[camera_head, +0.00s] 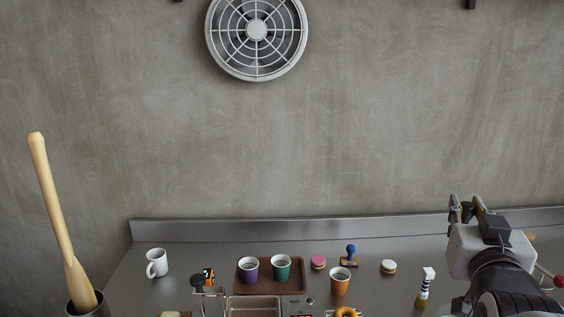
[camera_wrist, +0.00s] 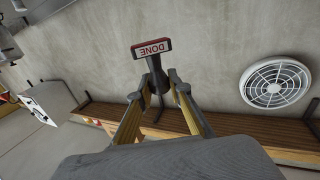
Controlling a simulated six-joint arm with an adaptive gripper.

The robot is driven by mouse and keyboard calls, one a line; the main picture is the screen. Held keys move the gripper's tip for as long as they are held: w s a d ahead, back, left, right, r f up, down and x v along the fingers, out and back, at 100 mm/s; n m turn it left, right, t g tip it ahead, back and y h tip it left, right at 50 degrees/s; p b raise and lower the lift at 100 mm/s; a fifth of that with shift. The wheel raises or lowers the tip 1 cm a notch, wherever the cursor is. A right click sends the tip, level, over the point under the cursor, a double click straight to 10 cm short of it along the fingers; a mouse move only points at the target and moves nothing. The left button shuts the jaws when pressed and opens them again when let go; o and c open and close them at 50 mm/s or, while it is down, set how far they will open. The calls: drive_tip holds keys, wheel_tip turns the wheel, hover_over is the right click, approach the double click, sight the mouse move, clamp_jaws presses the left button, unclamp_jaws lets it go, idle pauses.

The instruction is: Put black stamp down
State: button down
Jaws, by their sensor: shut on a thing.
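The black stamp (camera_wrist: 152,52) shows in the wrist view, with a red-edged white face lettered DONE, upside down in the picture. My gripper (camera_wrist: 154,90) is shut on its dark handle, with one finger on each side. The stamp's face end points away from my gripper. In the head view my gripper (camera_head: 467,212) is raised at the right, above the counter and in front of the wall. The stamp is not clear there.
On the steel counter (camera_head: 385,294) stand a blue-handled stamp (camera_head: 351,252), an orange cup (camera_head: 340,281), a brown tray (camera_head: 268,289) with purple and green cups, a white mug (camera_head: 157,263), macarons (camera_head: 388,267) and a striped brush (camera_head: 427,284). Bare steel lies between the brush and the orange cup.

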drive_tip(key=w+a+n+y, duration=0.1)
drive_tip(key=a+n+y, duration=0.1)
drive_tip(key=a, duration=0.6)
drive_tip(key=w+a+n+t+y, duration=0.1)
drive_tip(key=a+y, duration=0.3)
drive_tip(key=a, duration=0.5)
drive_tip(key=shift+w+a+n, duration=0.2)
drive_tip(key=shift+w+n, duration=0.3)
drive_tip(key=shift+d+r, duration=0.1)
